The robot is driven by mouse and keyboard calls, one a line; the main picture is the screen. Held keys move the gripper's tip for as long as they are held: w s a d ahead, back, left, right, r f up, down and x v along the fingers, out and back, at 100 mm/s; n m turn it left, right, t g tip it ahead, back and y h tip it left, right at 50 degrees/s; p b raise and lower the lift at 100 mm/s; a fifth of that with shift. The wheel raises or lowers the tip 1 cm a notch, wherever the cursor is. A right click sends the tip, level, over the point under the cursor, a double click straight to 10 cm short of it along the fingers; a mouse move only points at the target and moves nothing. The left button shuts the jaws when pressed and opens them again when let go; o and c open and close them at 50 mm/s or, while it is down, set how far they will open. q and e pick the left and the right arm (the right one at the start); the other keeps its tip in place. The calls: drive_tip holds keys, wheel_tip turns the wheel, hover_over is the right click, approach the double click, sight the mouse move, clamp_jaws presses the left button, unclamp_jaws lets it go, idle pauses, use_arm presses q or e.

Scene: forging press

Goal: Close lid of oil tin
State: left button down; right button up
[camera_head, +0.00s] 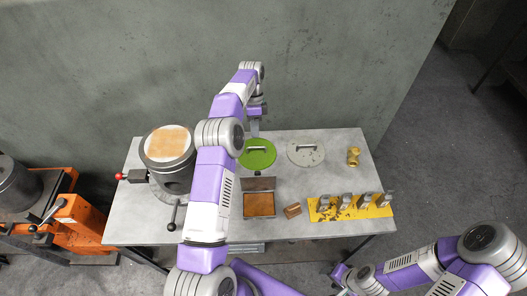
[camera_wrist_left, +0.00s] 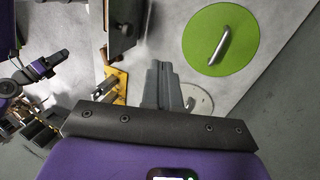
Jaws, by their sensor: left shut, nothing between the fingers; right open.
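The oil tin (camera_head: 259,206) is a small rectangular box with brown contents, at the middle of the grey table's front half. Its grey lid (camera_head: 259,184) stands open, upright along the tin's back edge. In the left wrist view the lid (camera_wrist_left: 118,45) is dark with a round knob, at the top. My left gripper (camera_head: 254,126) is above the back of the table, behind the lid and near the green disc. Its fingers (camera_wrist_left: 165,85) are shut and empty, apart from the lid. My right gripper (camera_head: 341,275) is open and empty, in front of the table.
A green disc with a handle (camera_head: 259,158) and a grey one (camera_head: 305,158) lie behind the tin. A brown block (camera_head: 293,210) and a yellow rack (camera_head: 352,213) are to its right. A large cylinder (camera_head: 170,176) stands left. A brass part (camera_head: 353,157) is back right.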

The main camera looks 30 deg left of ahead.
sight(258, 180)
use_arm(q)
drive_tip(key=s+d+f+p, duration=0.1)
drive_tip(key=s+d+f, duration=0.3)
drive_tip(key=s+f, duration=0.3)
drive_tip(key=shift+f+p, duration=0.3)
drive_tip(key=shift+f, duration=0.8)
use_arm(e)
drive_tip(key=shift+s+r, duration=0.35)
drive_tip(key=shift+r, duration=0.5)
use_arm(q)
drive_tip(key=shift+d, duration=0.15)
use_arm(e)
drive_tip(key=shift+f, duration=0.1)
